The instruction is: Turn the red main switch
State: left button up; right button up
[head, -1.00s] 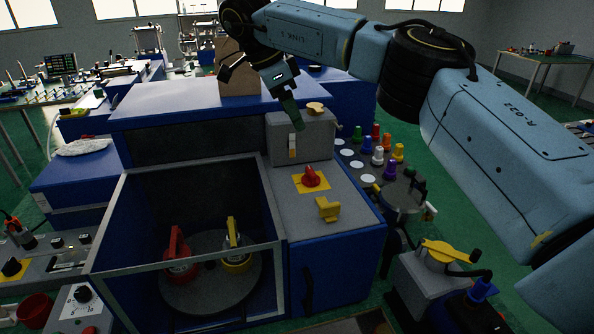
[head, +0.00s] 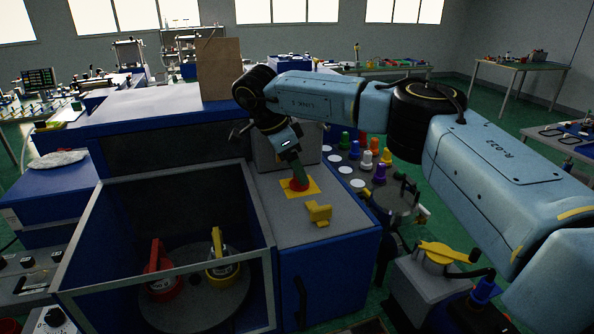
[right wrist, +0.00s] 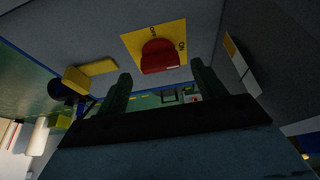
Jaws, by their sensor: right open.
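The red main switch (head: 297,185) sits on a yellow square plate (head: 311,187) on the grey top of the press bench. In the right wrist view the red knob (right wrist: 160,57) lies on its yellow plate (right wrist: 128,42), which carries markings. My right gripper (head: 299,176) is right above the switch in the head view and partly covers it. In the right wrist view its two fingers (right wrist: 160,85) are apart, with the knob beyond and between them; I cannot tell whether they touch it. My left gripper is not in view.
A yellow handle (head: 319,212) stands in front of the switch. A grey box (head: 262,155) rises behind it. An open-topped enclosure (head: 259,215) with red and yellow handled pieces is at left. Several coloured knobs (head: 379,173) stand at right.

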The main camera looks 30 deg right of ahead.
jog(key=shift+x, duration=0.9)
jog(key=c, duration=1)
